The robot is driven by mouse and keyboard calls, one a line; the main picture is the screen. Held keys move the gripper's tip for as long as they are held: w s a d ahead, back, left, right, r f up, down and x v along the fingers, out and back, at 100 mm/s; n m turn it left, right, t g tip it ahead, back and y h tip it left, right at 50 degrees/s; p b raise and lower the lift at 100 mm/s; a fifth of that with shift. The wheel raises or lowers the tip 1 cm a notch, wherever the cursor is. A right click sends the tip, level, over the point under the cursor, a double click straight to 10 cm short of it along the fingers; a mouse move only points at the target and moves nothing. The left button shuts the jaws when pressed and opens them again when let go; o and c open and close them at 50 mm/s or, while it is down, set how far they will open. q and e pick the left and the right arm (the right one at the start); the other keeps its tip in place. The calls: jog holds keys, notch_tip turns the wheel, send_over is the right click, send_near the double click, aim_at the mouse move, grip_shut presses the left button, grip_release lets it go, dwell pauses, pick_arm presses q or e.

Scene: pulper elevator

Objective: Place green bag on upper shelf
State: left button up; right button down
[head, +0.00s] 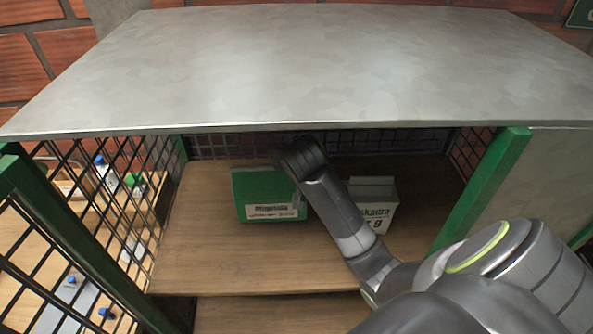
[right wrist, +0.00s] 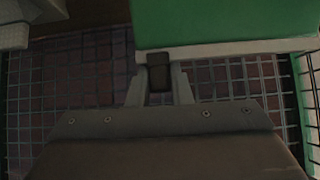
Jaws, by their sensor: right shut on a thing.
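The green bag (head: 262,186), with a white label strip along its lower front, is upright at the upper wooden shelf (head: 200,250), under the metal top. I cannot tell whether it rests on the boards or is slightly above them. My right arm reaches in from the lower right, its wrist at the bag's upper right. In the right wrist view my right gripper (right wrist: 160,73) is shut on the edge of the green bag (right wrist: 225,22). Its fingertips are hidden in the head view. My left gripper is in neither view.
A white bag (head: 374,205) with dark print stands to the right, partly behind my arm. The metal top (head: 290,65) closes the space above. Green posts (head: 485,185) and black mesh (head: 110,205) bound the sides. Bare shelf lies left and in front of the green bag.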

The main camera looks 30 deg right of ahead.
jog(key=f, duration=0.3)
jog(key=shift+w+d+f+p, duration=0.1)
jog(key=shift+w+f+p, duration=0.05)
jog(key=shift+w+p, duration=0.15)
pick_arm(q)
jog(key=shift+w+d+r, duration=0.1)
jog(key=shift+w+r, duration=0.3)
pick_arm(e)
jog(key=shift+s+f, duration=0.15)
jog(key=shift+f, duration=0.2)
jog(key=c, duration=1.3)
grip_release()
jog(key=shift+f, duration=0.1)
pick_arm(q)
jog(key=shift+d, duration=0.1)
pick_arm(e)
jog(key=shift+s+a+r, duration=0.2)
jog(key=shift+s+r, duration=0.05)
jog(key=shift+r, duration=0.1)
pick_arm(q)
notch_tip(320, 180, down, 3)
jog(key=b, duration=0.2)
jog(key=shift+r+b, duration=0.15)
jog(key=shift+b, duration=0.15)
pick_arm(e)
jog(key=v, duration=1.1)
jog(key=shift+s+r, duration=0.1)
